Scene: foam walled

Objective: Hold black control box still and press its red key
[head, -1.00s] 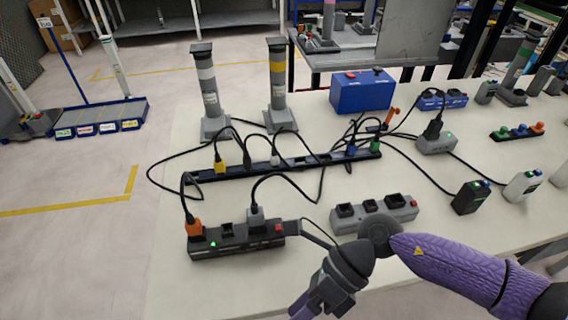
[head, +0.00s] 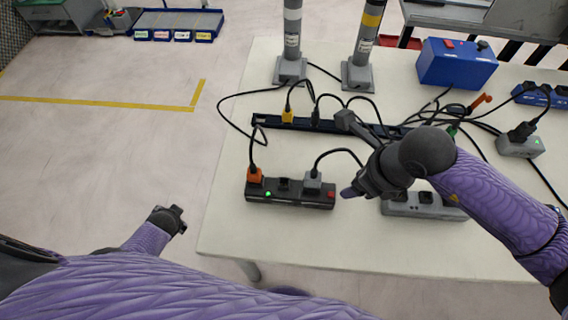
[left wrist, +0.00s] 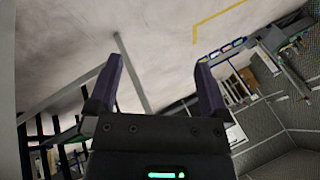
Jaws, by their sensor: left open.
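The black control box (head: 290,194) is a long, low black block on the near left part of the table. Its red key (head: 331,194) is at its right end, and a green light glows near its left end. An orange plug (head: 255,175) and a grey plug (head: 312,180) sit in its top. My right gripper (head: 350,192) is just right of the red key, apparently above the table; its jaws are mostly hidden. My left gripper (head: 180,216) is off the table's left edge, away from the box. It is open and empty in the left wrist view (left wrist: 157,75).
A grey socket strip (head: 425,206) lies partly behind my right arm. A long dark strip (head: 330,125) with plugs and loose black cables runs behind the box. Two grey posts and a blue box (head: 455,64) stand farther back.

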